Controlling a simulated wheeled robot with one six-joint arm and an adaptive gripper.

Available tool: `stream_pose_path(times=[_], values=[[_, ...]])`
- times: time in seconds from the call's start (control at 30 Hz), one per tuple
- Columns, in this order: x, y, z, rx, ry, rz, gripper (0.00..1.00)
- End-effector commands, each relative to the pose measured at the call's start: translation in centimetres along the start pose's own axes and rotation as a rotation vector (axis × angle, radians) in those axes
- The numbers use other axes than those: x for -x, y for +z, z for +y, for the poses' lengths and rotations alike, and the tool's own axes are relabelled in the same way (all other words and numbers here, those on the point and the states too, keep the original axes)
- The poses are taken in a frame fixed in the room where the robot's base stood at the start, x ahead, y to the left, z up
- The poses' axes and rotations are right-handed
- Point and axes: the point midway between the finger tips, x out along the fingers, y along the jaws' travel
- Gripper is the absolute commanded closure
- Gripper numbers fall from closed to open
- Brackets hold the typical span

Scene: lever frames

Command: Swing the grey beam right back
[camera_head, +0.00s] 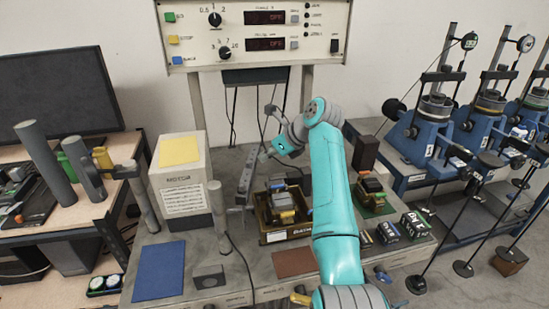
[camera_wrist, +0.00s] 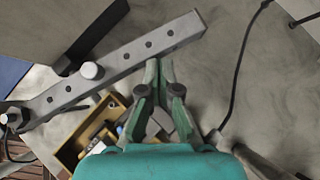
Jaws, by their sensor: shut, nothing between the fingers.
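The grey beam (camera_wrist: 120,68) is a long bar with a row of holes and a pale round knob. It runs slanting across the wrist view, its free end at the upper right. In the head view the beam (camera_head: 246,178) stands out narrow beside the white motor box. My gripper (camera_wrist: 160,66) is shut and empty. Its fingertips are right by the beam's near edge, towards the free end; I cannot tell whether they touch it. In the head view my gripper (camera_head: 266,154) is small, just right of the beam.
A brown tray (camera_head: 268,236) with small parts stands right of the beam, also below it in the wrist view (camera_wrist: 68,154). The white motor box (camera_head: 183,178) is left of it. A grey post (camera_head: 219,215) stands in front. Bare bench shows beyond the beam's free end.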

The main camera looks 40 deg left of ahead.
Motion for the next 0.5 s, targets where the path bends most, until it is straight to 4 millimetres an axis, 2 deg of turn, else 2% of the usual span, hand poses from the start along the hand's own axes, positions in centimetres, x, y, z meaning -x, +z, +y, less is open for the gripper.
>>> stream_pose_path(times=[0.5], values=[[-0.79,0.74,0.26,-0.001,-0.001,0.0,1.0]])
